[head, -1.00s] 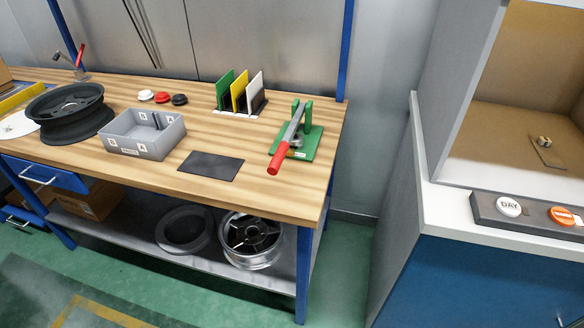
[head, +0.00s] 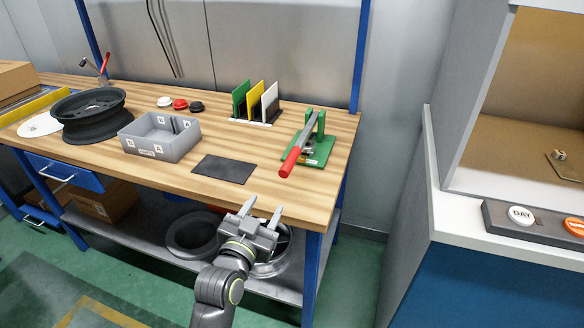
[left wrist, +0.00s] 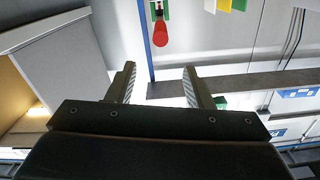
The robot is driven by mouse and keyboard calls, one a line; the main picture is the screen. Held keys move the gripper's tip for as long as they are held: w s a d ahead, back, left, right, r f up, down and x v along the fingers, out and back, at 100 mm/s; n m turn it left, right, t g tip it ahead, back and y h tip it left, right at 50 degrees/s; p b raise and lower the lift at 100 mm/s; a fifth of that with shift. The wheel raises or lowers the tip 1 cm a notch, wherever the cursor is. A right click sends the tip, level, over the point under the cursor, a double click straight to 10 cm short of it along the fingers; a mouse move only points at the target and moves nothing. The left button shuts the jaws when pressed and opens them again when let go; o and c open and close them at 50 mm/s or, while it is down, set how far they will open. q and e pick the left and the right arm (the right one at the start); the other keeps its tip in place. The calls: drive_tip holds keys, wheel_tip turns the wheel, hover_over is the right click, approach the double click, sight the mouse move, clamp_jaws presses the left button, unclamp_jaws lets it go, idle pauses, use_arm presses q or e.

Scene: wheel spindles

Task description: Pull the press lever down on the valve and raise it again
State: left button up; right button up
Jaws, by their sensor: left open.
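The press with a green base (head: 318,158) stands at the right end of the wooden bench. Its grey lever (head: 301,138) slopes down toward the front and ends in a red grip (head: 290,162). In the left wrist view the red grip (left wrist: 160,35) shows beyond the fingertips. My left gripper (head: 264,207) is open and empty, in front of the bench edge, nearer than the grip and apart from it. The left fingers also show in the left wrist view (left wrist: 160,76). My right gripper is not in view. No separate valve can be made out.
A dark mat (head: 224,169) and a grey bin (head: 160,150) lie left of the press. Green, yellow and white plates (head: 254,102) stand behind. A black wheel rim (head: 90,116) and a small red-handled device (head: 104,66) are farther left. A blue post (head: 362,50) rises behind the press.

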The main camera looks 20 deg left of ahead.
sight(288, 167)
use_arm(q)
drive_tip(key=w, duration=1.6)
drive_tip(key=shift+w+d+f+p, duration=0.1)
drive_tip(key=shift+w+d+p, duration=0.1)
drive_tip(key=shift+w+p, duration=0.15)
drive_tip(key=shift+c, duration=0.2)
drive_tip(key=shift+s, duration=0.1)
clamp_jaws()
